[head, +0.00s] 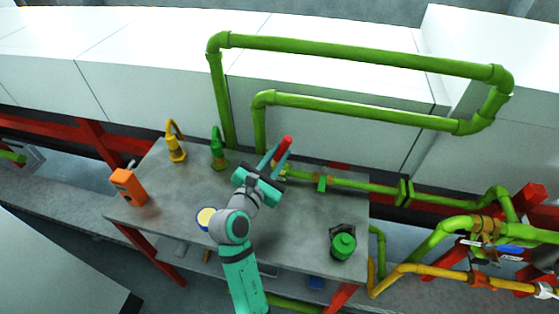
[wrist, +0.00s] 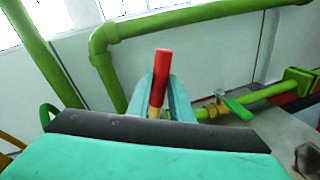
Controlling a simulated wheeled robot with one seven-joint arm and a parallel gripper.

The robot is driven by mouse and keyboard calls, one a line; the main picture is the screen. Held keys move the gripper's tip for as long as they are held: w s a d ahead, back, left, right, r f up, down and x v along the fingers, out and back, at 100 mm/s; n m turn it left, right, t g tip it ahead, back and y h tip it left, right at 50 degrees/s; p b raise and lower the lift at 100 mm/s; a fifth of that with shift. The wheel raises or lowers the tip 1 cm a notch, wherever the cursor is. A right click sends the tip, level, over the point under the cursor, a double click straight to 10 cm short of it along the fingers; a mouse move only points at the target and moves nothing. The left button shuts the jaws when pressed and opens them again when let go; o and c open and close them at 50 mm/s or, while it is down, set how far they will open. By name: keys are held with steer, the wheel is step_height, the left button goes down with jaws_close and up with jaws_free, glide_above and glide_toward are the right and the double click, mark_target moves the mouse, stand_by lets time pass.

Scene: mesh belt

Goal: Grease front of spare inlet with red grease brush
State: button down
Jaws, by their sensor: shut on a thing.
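My gripper (head: 274,161) is shut on the red grease brush (head: 285,143) and holds it above the back of the grey table. In the wrist view the red part of the brush (wrist: 158,82) points up between the pale teal fingers, with a tan part below it. A green pipe (head: 350,184) runs in from the right and has a brass-coloured fitting (wrist: 214,110) and a green lever (wrist: 239,110) near its left end. This end is just right of the gripper and apart from the brush. I cannot tell whether it is the spare inlet.
The grey table (head: 160,208) carries an orange box (head: 128,187), yellow (head: 176,152) and green (head: 218,155) spouted cans, a blue-rimmed tin (head: 207,218) and a green round object (head: 343,245). Tall green pipes (head: 360,58) rise behind. The table's front right is mostly clear.

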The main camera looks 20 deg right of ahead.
step_height(320, 180, up, 5)
steer(key=shift+d+f, duration=0.1)
steer(key=shift+d, duration=0.05)
steer(key=shift+a, duration=0.2)
stand_by(0.5)
steer(key=shift+f, duration=0.1)
